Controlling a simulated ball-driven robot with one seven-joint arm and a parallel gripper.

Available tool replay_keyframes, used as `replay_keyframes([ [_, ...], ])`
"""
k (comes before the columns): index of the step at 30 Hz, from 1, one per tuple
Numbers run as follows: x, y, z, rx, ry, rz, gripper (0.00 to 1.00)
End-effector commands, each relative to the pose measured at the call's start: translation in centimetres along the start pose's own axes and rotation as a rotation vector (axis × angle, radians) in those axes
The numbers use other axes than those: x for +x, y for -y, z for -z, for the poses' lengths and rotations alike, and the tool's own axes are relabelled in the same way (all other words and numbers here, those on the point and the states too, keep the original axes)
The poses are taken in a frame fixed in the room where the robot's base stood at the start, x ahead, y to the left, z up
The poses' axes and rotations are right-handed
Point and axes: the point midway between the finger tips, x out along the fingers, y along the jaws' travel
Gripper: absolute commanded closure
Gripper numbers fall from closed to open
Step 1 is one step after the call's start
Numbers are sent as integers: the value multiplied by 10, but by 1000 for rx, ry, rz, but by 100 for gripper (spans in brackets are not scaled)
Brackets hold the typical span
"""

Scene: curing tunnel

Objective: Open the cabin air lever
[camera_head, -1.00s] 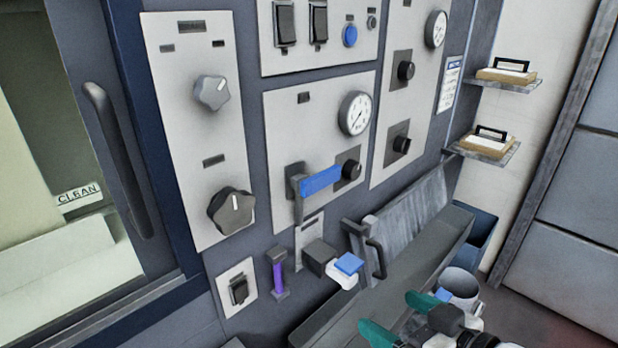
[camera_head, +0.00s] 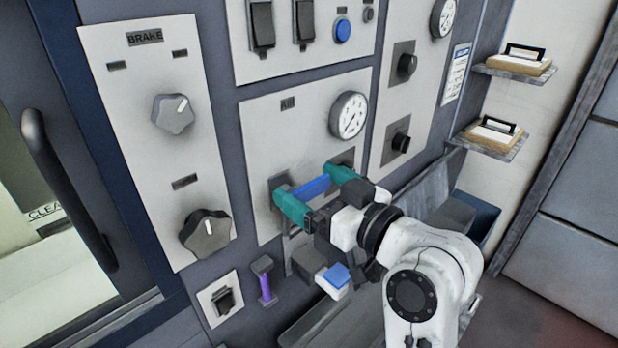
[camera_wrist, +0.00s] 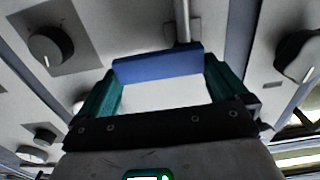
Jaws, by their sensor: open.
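The cabin air lever is a blue bar (camera_head: 310,187) on the pale panel (camera_head: 262,130) marked AIR, below a round white gauge (camera_head: 348,115). My gripper (camera_head: 314,196) is at the lever, its teal fingers open, one near each end of the bar. In the wrist view the blue bar (camera_wrist: 157,65) lies crosswise between the fingertips (camera_wrist: 162,78), spanning most of the gap. I cannot tell whether the fingers touch it. The lever's mount is partly hidden by the left finger in the head view.
Below the lever are a small blue-topped white block (camera_head: 334,281), a purple handle (camera_head: 265,283) and a black switch (camera_head: 224,300). Shelves (camera_head: 513,67) with blocks are at right.

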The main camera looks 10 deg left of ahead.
Motion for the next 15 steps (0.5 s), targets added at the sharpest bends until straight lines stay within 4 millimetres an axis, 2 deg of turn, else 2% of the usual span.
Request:
replay_keyframes([
  [4,10,0,1,1,-1,-1,0],
  [13,13,0,0,1,0,-1,0],
  [15,12,0,0,1,0,-1,5],
])
